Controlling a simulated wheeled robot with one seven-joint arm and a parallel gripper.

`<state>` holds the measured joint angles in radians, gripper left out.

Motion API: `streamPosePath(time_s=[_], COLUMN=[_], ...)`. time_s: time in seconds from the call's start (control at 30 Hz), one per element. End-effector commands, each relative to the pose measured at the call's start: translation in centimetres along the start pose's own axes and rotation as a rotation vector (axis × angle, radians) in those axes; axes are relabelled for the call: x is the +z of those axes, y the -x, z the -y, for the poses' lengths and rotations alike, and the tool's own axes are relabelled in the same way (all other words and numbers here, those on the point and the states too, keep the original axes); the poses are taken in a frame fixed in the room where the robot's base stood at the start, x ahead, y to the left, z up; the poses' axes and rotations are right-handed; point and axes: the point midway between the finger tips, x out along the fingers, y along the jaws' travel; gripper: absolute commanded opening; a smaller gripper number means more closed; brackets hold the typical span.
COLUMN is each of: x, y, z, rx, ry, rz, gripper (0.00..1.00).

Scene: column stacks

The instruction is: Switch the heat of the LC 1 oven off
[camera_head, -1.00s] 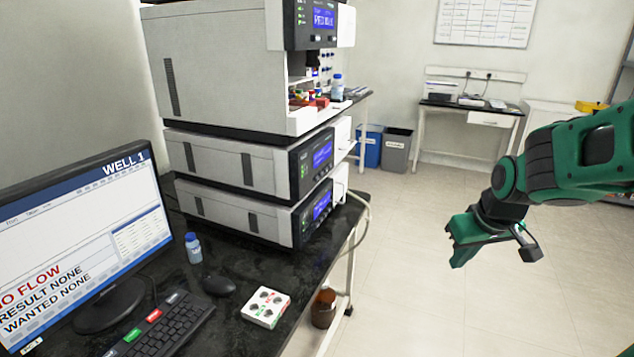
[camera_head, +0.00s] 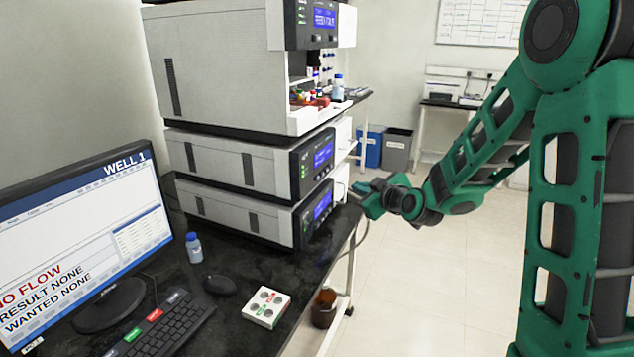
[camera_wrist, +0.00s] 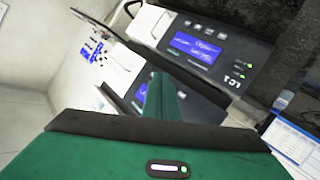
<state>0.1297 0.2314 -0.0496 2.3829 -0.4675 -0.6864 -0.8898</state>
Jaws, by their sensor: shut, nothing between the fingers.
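A stack of light grey LC units stands on the dark bench, with black front panels and lit blue displays. In the head view I see the top unit (camera_head: 215,70), the middle unit (camera_head: 235,162) and the bottom unit (camera_head: 225,208). I cannot tell which is the oven. My gripper (camera_head: 366,199) is shut and empty, just right of the bottom unit's front. In the wrist view, my green fingers (camera_wrist: 163,92) point at the panels, overlapping the lower one. The panel above them (camera_wrist: 212,45) carries the label LC 1, small buttons and green lights. The button names are too small to read.
A brown bottle (camera_head: 324,308) is below. The floor at right is open.

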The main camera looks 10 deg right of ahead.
Motion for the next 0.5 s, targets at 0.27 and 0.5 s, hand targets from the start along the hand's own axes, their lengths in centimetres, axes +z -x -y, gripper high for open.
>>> streamPosePath(time_s=[0.27,0.5], x=[-0.1,-1.4], y=[-0.3,-2.0], z=[0.2,1.4], rx=[-0.001,-0.002], ry=[0.0,0.001], rz=[0.002,0.001], gripper=[0.0,0.0])
